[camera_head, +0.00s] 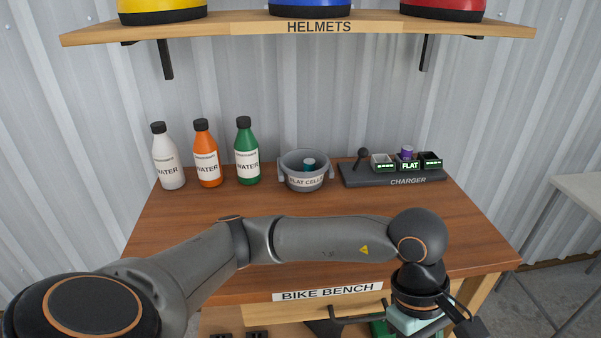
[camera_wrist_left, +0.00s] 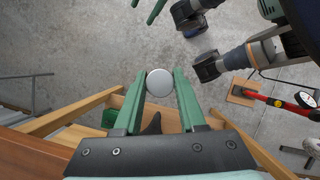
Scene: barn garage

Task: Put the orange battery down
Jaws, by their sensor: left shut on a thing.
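My left gripper (camera_wrist_left: 160,90) is shut on a round, pale grey-white end of a thing between its green fingers. No orange shows on it, so I cannot confirm it is the orange battery. In the head view the left gripper (camera_head: 415,322) hangs past the bench's front edge at lower right, its fingers largely hidden. The flat cells bin (camera_head: 304,182) stands on the bench with a teal battery (camera_head: 309,163) inside. The charger (camera_head: 393,177) at back right holds a purple battery (camera_head: 406,153) in its middle slot, marked FLAT. My right gripper is not clearly identifiable.
White (camera_head: 168,170), orange (camera_head: 208,171) and green (camera_head: 247,167) water bottles stand at the back left of the bench (camera_head: 180,210). My left arm crosses above the front. A helmet shelf (camera_head: 240,28) hangs overhead.

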